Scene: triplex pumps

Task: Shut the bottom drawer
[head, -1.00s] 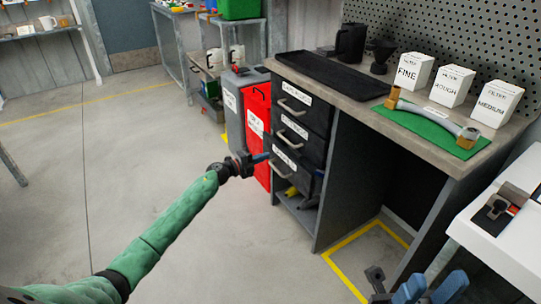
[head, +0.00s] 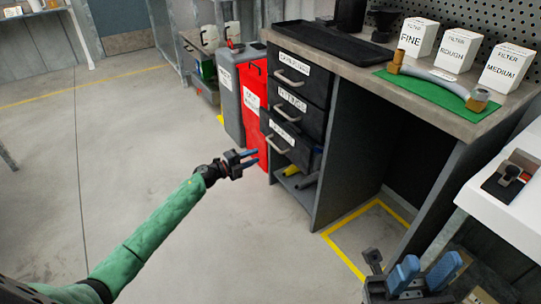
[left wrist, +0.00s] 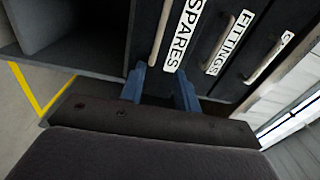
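The bottom drawer (head: 291,135), labelled SPARES, sits lowest in the black drawer stack under the workbench. It stands out a little past the drawers above, with part of its side showing. Its label (left wrist: 183,35) and bar handle (left wrist: 161,35) show in the left wrist view. My left gripper (head: 251,159) is in front of this drawer, low and to the left of its handle. Its blue fingers (left wrist: 160,88) are apart with nothing between them; whether they touch the drawer front is unclear. My right gripper (head: 425,275) is open and empty at the lower right.
The FITTINGS drawer (head: 290,103) and the top drawer (head: 292,70) look closed. A red bin (head: 254,110) and a grey bin (head: 226,95) stand left of the stack. A shelf below holds yellow and dark items. The floor (head: 130,150) at left is clear.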

